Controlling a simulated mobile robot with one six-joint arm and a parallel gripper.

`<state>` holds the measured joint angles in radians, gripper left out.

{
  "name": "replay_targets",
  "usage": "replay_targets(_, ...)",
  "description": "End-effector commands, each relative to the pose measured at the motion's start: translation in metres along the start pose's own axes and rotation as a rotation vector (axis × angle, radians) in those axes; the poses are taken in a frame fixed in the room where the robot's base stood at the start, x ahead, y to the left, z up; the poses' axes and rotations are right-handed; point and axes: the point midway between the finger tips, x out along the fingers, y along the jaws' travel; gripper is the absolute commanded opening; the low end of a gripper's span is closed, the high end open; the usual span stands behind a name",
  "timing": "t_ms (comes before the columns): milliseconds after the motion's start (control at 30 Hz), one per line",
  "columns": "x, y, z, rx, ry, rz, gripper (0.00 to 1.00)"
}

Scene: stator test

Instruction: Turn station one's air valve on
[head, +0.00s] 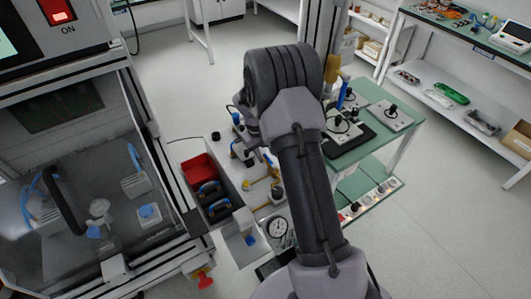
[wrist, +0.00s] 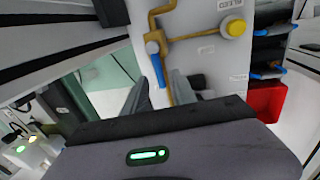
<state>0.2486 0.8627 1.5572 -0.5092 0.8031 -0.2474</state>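In the wrist view a blue lever handle (wrist: 156,62) sits on a brass pipe (wrist: 164,28) fixed to a pale panel. The lever lies roughly along the vertical run of the pipe. A yellow round knob (wrist: 237,28) is on the same panel beside an upside-down "BLEED" label. My gripper (wrist: 160,92) points toward the pipe. Its two dark fingers are apart, with the lower lever and pipe showing between them; contact cannot be told. Brass piping (head: 262,184) and a pressure gauge (head: 277,229) show beside the arm. No station number is readable.
A red bin (head: 197,169) and dark bins (head: 216,208) stand left of the piping. A green-topped table (head: 398,133) stands right. The floor (head: 450,160) at right is clear.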

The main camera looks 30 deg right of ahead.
Motion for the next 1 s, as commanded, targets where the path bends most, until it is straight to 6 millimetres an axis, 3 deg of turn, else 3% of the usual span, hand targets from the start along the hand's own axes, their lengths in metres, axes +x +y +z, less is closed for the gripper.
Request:
replay_targets(133, -0.003, 0.000, 0.000, 0.000, 0.000, 0.000, 0.33)
replay_targets(233, -0.021, 0.000, 0.000, -0.001, 0.001, 0.000, 0.33)
replay_targets(500, -0.113, 0.001, -0.001, -0.001, 0.004, 0.001, 0.33)
replay_targets(700, -0.161, 0.001, 0.000, 0.000, 0.001, 0.000, 0.33)
replay_targets(833, -0.173, 0.000, 0.000, -0.001, 0.000, 0.000, 0.33)
replay_targets(1000, -0.174, 0.000, 0.000, 0.000, -0.001, 0.000, 0.33)
